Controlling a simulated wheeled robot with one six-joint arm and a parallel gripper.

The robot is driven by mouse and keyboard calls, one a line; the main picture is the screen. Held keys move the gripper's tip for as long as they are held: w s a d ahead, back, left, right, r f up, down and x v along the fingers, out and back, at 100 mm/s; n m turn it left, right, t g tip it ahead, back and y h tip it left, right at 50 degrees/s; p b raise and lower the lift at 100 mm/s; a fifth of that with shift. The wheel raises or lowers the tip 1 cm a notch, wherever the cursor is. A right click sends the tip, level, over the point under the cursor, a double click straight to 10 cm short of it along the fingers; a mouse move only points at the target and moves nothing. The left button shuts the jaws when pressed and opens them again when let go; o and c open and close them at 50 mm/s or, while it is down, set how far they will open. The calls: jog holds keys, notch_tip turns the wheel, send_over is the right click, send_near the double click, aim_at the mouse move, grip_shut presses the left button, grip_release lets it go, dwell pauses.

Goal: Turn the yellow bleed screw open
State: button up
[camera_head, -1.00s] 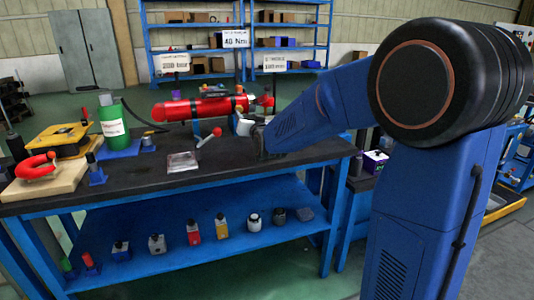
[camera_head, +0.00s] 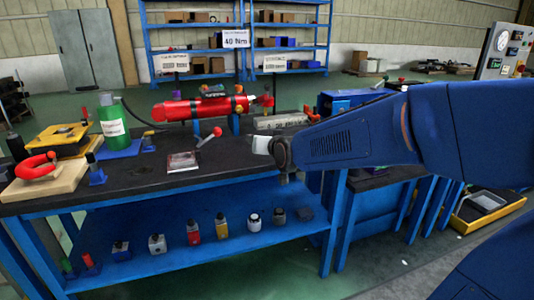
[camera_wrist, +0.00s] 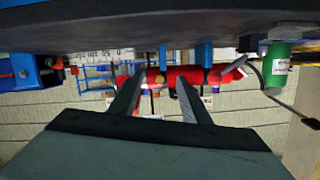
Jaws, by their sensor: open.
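A red cylinder (camera_head: 203,108) lies on blue supports at the back of the dark-topped workbench (camera_head: 130,182). A small yellow-orange knob (camera_head: 239,109), which looks like the yellow bleed screw, sits near its right end. In the wrist view, which looks upside down, the red cylinder (camera_wrist: 196,76) shows beyond my fingers; a small yellowish spot between them is too small to identify surely. My gripper (camera_wrist: 160,80) is open and empty, apart from the cylinder. In the head view my wrist is over the bench's right front part; my fingertips cannot be made out there.
A red-knobbed lever (camera_head: 208,138) and a clear flat box (camera_head: 183,161) stand on the bench. A grey ridged block (camera_head: 281,121) lies right of the cylinder.

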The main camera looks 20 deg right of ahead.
jog(key=shift+s+d+f+n+g, duration=0.1)
jog(key=shift+s+f+g, duration=0.25)
jog(key=shift+s, duration=0.55)
jog(key=shift+s+d+f+n+g, duration=0.1)
jog(key=shift+s+f+g, duration=0.25)
jog(key=shift+s, duration=0.55)
jog(key=shift+s+f+n+g, duration=0.1)
jog(key=shift+s+f+g, duration=0.25)
jog(key=shift+s, duration=0.55)
